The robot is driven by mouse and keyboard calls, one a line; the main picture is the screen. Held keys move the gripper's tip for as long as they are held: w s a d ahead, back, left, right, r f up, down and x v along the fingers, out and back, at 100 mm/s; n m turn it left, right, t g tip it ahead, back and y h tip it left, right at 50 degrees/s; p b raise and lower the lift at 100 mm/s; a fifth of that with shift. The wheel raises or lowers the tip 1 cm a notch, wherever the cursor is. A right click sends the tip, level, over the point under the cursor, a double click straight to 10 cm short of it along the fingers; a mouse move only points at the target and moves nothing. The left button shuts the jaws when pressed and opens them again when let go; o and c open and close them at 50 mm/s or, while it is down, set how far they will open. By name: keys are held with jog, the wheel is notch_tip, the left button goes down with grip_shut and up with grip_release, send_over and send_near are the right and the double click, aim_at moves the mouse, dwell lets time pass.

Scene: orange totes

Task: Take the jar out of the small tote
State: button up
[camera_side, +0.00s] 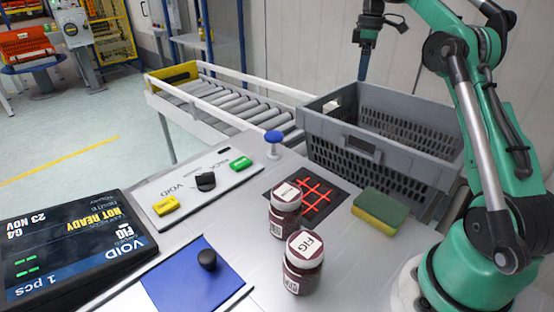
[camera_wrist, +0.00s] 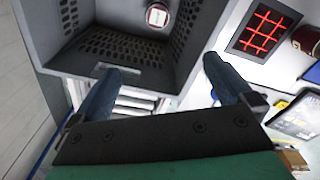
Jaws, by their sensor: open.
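The tote (camera_side: 375,135) is a grey open crate with slotted walls, standing at the back right of the worktable. In the wrist view I look down into the tote (camera_wrist: 72,60). A jar with a white lid (camera_wrist: 157,15) is inside it, at the top of the picture near a slotted wall. The side view hides this jar behind the tote's wall. My gripper (camera_side: 364,68) is above the tote's far side in the side view. In the wrist view my gripper (camera_wrist: 162,66) has its two dark blue fingers wide apart, with nothing between them.
Two dark red jars stand on the table, one labelled FIG (camera_side: 303,262), one behind it (camera_side: 286,207). Nearby are a red-grid pad (camera_side: 312,197), a sponge (camera_side: 380,211), a blue knob (camera_side: 273,143) and a display (camera_side: 68,245). A roller conveyor (camera_side: 225,97) lies left of the tote.

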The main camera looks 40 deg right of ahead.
jog(key=f, duration=2.3)
jog(key=shift+s+d+f, duration=0.1)
jog(key=shift+d+f, duration=0.1)
grip_shut()
